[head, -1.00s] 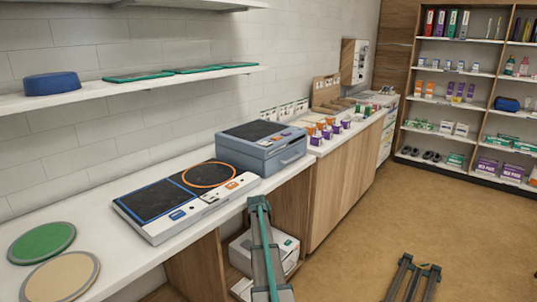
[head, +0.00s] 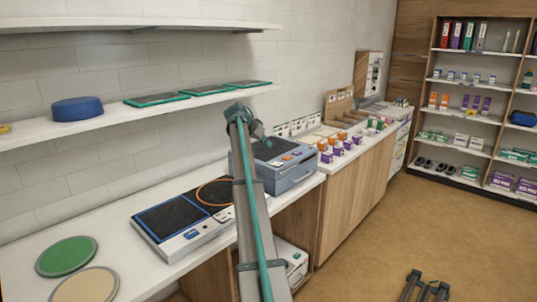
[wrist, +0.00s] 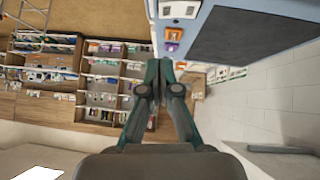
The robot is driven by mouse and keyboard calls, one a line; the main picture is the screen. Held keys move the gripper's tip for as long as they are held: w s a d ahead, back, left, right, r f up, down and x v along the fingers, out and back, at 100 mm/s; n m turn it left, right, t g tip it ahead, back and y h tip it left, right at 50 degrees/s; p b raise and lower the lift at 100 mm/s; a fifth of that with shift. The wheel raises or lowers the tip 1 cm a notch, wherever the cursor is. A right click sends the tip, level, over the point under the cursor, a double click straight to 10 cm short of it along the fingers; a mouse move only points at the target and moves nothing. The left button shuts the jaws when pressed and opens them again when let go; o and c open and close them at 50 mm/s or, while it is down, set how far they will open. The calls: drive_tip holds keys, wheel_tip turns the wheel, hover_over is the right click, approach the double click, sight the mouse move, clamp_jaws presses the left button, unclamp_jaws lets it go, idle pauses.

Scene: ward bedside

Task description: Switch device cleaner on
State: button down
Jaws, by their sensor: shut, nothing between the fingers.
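A blue-grey box-shaped device (head: 290,180) with a dark top stands on the counter. Its front top edge carries small controls, with an orange one (head: 288,157) among them. I cannot tell from any label whether it is the device cleaner. In the wrist view its dark top (wrist: 255,35) and orange control (wrist: 174,34) are close by. My gripper (head: 260,138) is shut and empty, near the box's top in the head view. In the wrist view the fingertips (wrist: 166,66) meet just beside the box's edge, apart from the controls. My arm hides the box's left part.
A flat unit with a blue-framed pad and an orange ring (head: 175,218) lies left of the box. Green (head: 66,257) and beige (head: 87,285) discs lie at the counter's near end. A shelf (head: 60,128) hangs above. Small boxes (head: 340,148) stand to the right.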

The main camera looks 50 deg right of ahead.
drive_tip(key=shift+w+a+r, duration=0.4)
drive_tip(key=shift+w+r, duration=0.15)
drive_tip(key=shift+r, duration=0.2)
drive_tip(key=shift+d+f, duration=0.1)
drive_tip(key=p, duration=0.3)
hover_over(281, 163)
drive_tip(key=w+a, duration=0.1)
drive_tip(key=a, duration=0.2)
drive_tip(key=f, duration=0.6)
drive_tip(key=shift+w+d, duration=0.1)
drive_tip(key=shift+w, duration=0.1)
drive_tip(key=f, duration=0.1)
drive_tip(key=f+p, duration=0.1)
drive_tip(key=f, duration=0.1)
drive_tip(key=shift+s+d+f+p, duration=0.2)
drive_tip(key=shift+s+f+p, duration=0.05)
drive_tip(key=shift+p, duration=0.15)
drive_tip(key=shift+f, duration=0.7)
